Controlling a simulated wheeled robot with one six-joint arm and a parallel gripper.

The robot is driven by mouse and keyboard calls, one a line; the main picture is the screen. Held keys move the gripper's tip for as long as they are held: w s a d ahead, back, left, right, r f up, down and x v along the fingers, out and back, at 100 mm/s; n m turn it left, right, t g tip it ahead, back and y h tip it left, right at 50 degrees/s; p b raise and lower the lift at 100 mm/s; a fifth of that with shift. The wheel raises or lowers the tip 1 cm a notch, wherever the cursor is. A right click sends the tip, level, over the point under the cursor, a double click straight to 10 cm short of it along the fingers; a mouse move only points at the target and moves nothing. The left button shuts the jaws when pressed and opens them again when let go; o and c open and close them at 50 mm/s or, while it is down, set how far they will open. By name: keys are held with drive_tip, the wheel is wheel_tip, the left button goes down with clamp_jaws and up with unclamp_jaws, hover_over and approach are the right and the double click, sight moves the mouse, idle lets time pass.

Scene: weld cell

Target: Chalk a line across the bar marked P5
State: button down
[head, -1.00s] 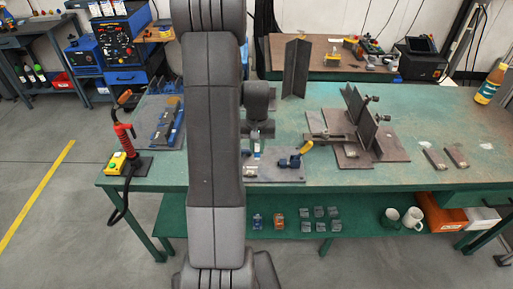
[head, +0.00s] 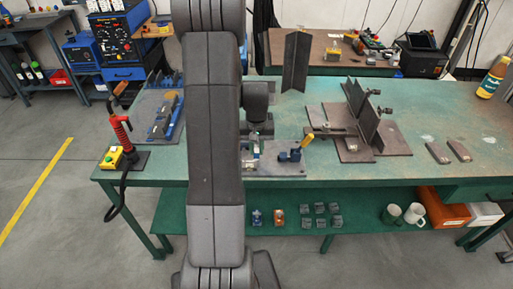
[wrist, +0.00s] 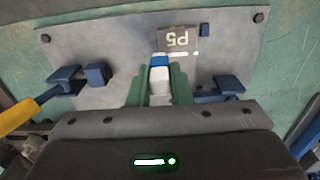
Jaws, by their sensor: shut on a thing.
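In the wrist view, the bar marked P5 (wrist: 174,41) lies on a grey fixture plate (wrist: 110,45), its label upside down. My gripper (wrist: 160,88) has green fingers shut on a white stick with a blue end (wrist: 159,61), probably the chalk. The blue end is over the bar just below the label; I cannot tell whether it touches. A short white streak (wrist: 186,54) shows on the bar to the right of that end. The gripper hides the nearer part of the bar. In the head view, my arm mostly hides the bar.
Blue clamps stand on the plate at left (wrist: 95,74) and right (wrist: 227,83); the left one has a yellow handle (wrist: 17,116). In the head view, a steel fixture (head: 365,125) stands to the right and a red torch (head: 121,130) at the bench's left end.

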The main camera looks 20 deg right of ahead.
sight(247, 161)
drive_tip(key=shift+f+b, duration=0.3)
drive_tip(key=shift+f, duration=0.1)
idle(0.3)
drive_tip(key=shift+a, duration=0.1)
drive_tip(key=shift+w+a, duration=0.1)
drive_tip(key=shift+a, duration=0.2)
drive_tip(key=shift+a, duration=0.15)
drive_tip(key=shift+w+a, duration=0.15)
drive_tip(key=shift+a, duration=0.1)
drive_tip(key=shift+a, duration=0.35)
drive_tip(key=shift+w+a+b, duration=0.1)
drive_tip(key=shift+a+b, duration=0.1)
drive_tip(key=shift+b, duration=0.1)
drive_tip(key=shift+w+a, duration=0.1)
drive_tip(key=shift+a, duration=0.15)
